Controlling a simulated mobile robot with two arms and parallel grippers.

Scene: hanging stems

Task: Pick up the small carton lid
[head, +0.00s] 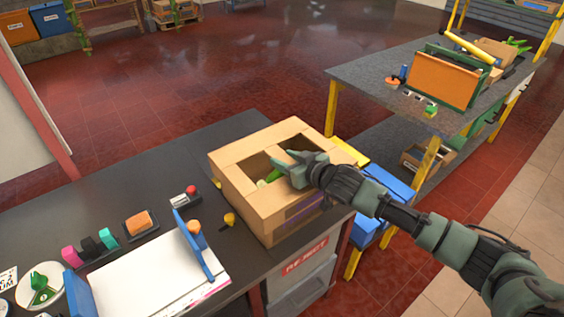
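A brown cardboard carton (238,196) stands on the dark workbench, with a wide rim around an opening in its top. Something green and pale (268,178) shows inside the opening. I cannot make out a separate small carton lid. My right gripper (284,170) is over the carton's opening, its arm coming in from the lower right. Its fingers look spread apart, with nothing visible between them. The hand hides part of the opening and the right rim. My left gripper is out of view.
The dark workbench (150,195) also holds a white paper tray (150,275), an orange block (138,222) and a red-buttoned box (185,198). Blue bins (385,185) stand right of the carton. A grey table (375,72) with an orange panel stands behind. Red floor lies open between.

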